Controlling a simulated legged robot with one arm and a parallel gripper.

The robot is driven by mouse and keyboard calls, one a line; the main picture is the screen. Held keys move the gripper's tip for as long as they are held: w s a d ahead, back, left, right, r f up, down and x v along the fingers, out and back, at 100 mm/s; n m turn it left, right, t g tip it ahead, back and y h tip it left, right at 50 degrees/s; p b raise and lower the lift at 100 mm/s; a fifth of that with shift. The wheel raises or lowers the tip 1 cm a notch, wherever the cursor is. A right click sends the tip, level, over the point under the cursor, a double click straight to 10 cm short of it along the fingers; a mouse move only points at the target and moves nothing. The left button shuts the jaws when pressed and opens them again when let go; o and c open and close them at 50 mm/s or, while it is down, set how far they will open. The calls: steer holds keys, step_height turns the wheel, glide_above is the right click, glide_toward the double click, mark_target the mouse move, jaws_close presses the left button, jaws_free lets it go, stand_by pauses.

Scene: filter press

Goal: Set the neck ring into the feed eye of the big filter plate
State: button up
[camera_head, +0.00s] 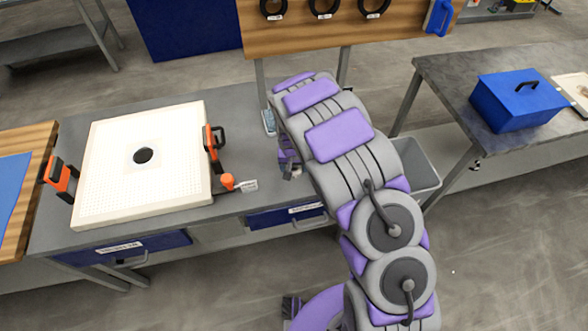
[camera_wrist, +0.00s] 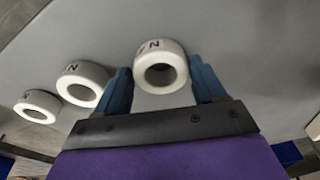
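The big filter plate (camera_head: 100,190) lies flat on the grey bench in the head view. Its feed eye (camera_head: 143,155) shows as a dark, open round hole at the middle. In the wrist view, a white neck ring (camera_wrist: 160,88) with a dark letter on its side sits between the two blue fingers of my gripper (camera_wrist: 161,75). The fingers are very close to its sides; I cannot tell whether they touch it. Two more white rings, a middle one (camera_wrist: 70,96) and a far-left one (camera_wrist: 25,110), stand to its left. In the head view my arm hides the rings and most of the gripper.
Orange-and-black clamps stand at the plate's left (camera_head: 58,178) and right (camera_head: 214,148) edges. An orange-handled tool (camera_head: 228,181) lies by the right corner. A blue box (camera_head: 518,98) is on the right bench. A grey bin (camera_head: 420,165) stands between the benches.

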steer(key=shift+a, duration=0.25)
steer(key=c, duration=0.5)
steer(key=shift+d, duration=0.3)
steer(key=c, duration=0.3)
